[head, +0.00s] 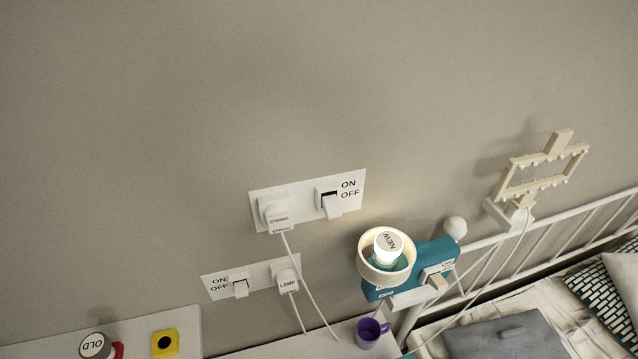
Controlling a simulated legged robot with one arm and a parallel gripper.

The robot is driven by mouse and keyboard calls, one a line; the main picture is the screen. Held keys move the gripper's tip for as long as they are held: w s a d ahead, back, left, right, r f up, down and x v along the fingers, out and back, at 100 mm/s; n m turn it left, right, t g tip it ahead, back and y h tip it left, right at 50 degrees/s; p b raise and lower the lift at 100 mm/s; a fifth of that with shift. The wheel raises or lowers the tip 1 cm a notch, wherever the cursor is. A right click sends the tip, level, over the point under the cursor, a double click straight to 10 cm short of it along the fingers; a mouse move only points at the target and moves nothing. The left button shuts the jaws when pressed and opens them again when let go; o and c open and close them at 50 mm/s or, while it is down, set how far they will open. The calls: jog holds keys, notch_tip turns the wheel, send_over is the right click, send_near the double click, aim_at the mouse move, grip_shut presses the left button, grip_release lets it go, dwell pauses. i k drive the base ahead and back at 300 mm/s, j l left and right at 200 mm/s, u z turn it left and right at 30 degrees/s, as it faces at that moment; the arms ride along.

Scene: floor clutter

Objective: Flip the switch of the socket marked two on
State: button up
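Two white wall sockets show in the head view. The upper socket plate (300,203) holds a plug (276,213) labelled "STRING" and a white switch (331,205), with "ON" above "OFF" to the switch's right. The switch's lower part juts out, and a dark gap shows above it. The lower socket plate (256,272) holds a plug (287,283) labelled "LAMP" and a switch (240,288), with "ON" above "OFF" to the switch's left. I see no legible "two" on either plate. My gripper is not in view.
A teal lamp (443,255) with a lit bulb (389,245) marked "NEW" stands right of the sockets. A purple mug (368,332), a yellow block (165,342), a bulb marked "OLD" (94,345) and a white bed rail (575,233) are nearby. A beige frame (545,172) stands at right.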

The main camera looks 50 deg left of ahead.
aim_at(330, 205)
jog(key=u, duration=2.1)
jog(key=k+l+z, duration=0.15)
jog(key=k, duration=0.35)
jog(key=k+l+z, duration=0.15)
jog(key=k+l, duration=0.15)
jog(key=k, duration=0.15)
jog(key=k+l+z, duration=0.15)
jog(key=k+l, duration=0.15)
jog(key=k, duration=0.2)
